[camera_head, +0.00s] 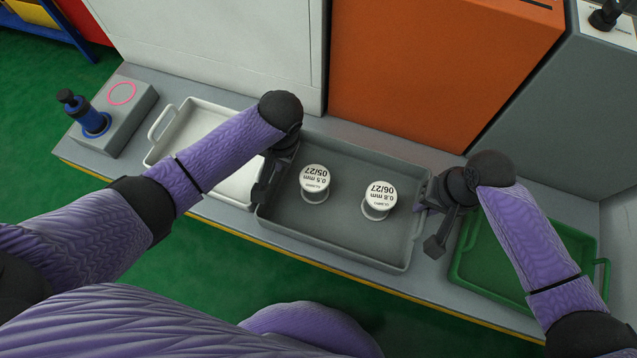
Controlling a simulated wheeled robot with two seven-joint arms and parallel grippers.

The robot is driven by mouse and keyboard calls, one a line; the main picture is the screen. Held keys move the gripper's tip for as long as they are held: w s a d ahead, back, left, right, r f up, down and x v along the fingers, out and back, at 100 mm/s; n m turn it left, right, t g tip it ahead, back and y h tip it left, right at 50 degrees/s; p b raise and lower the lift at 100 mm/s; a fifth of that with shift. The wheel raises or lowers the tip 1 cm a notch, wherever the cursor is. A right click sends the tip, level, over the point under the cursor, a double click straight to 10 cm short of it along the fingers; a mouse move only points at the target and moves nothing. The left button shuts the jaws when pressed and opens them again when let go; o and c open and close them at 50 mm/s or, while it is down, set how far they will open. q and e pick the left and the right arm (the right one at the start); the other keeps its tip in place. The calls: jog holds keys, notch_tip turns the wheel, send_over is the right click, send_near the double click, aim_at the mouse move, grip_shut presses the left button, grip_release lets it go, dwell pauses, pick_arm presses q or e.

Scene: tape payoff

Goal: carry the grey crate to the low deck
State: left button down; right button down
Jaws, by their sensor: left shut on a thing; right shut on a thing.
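The grey crate (335,250) sits in the middle of a long grey ledge with a yellow front edge. Two white spools stand in it: one marked 0.5 mm 05/27 (315,179) and one marked 0.8 mm 06/27 (381,196). My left gripper (262,190) is shut at the crate's left end. My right gripper (432,205) is shut at the crate's right end. The grips themselves are partly hidden by the wrists. The crate looks level; I cannot tell whether it touches the ledge. I cannot tell which surface is the low deck.
A white tray (158,152) stands left of the crate, partly behind my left arm. A green tray (468,277) stands at the right, partly behind my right arm. A grey box (137,123) with a blue-black knob is at the far left. White, orange and grey cabinets rise behind.

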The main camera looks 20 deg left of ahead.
pick_arm(q)
jog(key=shift+a, duration=0.2)
pick_arm(e)
jog(key=shift+d, duration=0.15)
pick_arm(q)
jog(key=c, duration=0.7)
grip_release()
jog(key=shift+d, duration=0.1)
pick_arm(e)
jog(key=c, duration=0.7)
grip_release()
jog(key=shift+r, duration=0.5)
pick_arm(q)
notch_tip(320, 180, up, 12)
jog(key=d, duration=0.2)
jog(key=shift+d, duration=0.2)
pick_arm(e)
notch_tip(320, 180, up, 12)
jog(key=d, duration=0.2)
jog(key=shift+f, duration=0.2)
pick_arm(q)
jog(key=shift+f, duration=0.15)
